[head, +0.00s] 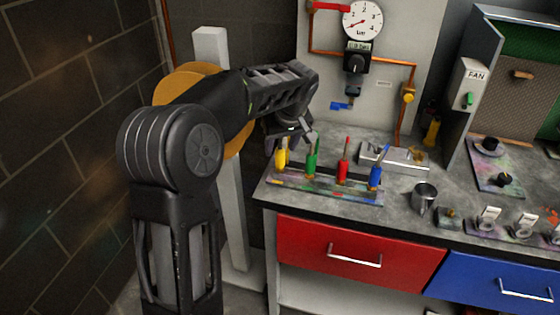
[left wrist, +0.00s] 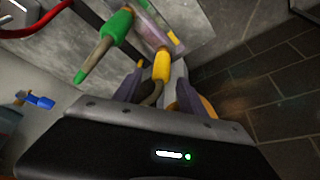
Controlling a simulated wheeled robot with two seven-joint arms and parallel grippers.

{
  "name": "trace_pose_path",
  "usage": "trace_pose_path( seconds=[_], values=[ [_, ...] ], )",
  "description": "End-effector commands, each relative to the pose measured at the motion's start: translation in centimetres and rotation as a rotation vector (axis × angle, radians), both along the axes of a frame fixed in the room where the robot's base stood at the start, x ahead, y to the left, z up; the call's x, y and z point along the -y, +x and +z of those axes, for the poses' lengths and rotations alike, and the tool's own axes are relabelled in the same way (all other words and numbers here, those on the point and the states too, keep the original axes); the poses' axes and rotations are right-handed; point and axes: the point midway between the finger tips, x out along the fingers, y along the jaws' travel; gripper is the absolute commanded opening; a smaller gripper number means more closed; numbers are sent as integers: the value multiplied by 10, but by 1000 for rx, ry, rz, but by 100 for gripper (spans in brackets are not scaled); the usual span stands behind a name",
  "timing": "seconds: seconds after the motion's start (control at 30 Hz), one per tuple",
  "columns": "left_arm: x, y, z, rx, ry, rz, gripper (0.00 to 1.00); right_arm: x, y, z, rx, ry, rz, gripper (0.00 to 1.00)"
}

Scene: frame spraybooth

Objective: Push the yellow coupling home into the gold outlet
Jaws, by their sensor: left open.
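A yellow-handled piece (head: 281,153) stands at the left end of a paint-stained rack (head: 330,190) on the bench. It is the only yellow piece near my gripper, and I cannot tell whether it is the coupling. My left gripper (head: 290,134) is open just above it. In the left wrist view the yellow piece (left wrist: 161,66) shows between the spread fingers (left wrist: 158,95), with a gap to the right finger; contact cannot be told. A gold fitting (head: 408,93) sits on the copper pipe at the back panel, apart from the gripper. My right gripper is not in view.
Green (head: 312,160), red (head: 343,164) and blue (head: 375,176) handled pieces stand to the right in the rack. A pressure gauge (head: 362,20) and a blue valve (head: 341,106) are on the panel. A metal cup (head: 424,196) stands on the bench. A brick wall (head: 60,130) is at left.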

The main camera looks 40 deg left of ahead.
Motion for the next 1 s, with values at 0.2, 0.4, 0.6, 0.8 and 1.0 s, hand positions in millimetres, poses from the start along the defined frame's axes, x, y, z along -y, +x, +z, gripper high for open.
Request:
trace_pose_path(
  seconds=[0.2,0.4,0.6,0.8,1.0],
  values=[
    [-3,2,-9,2,0,1,49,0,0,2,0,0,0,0],
    [-3,2,-10,1,-1,0,49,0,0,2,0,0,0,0],
    [-8,4,-28,-4,0,0,49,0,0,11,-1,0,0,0],
    [-16,10,-54,-1,0,0,49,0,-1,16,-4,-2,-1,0],
    [-17,11,-59,2,0,0,49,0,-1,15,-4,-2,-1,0]
  ],
)
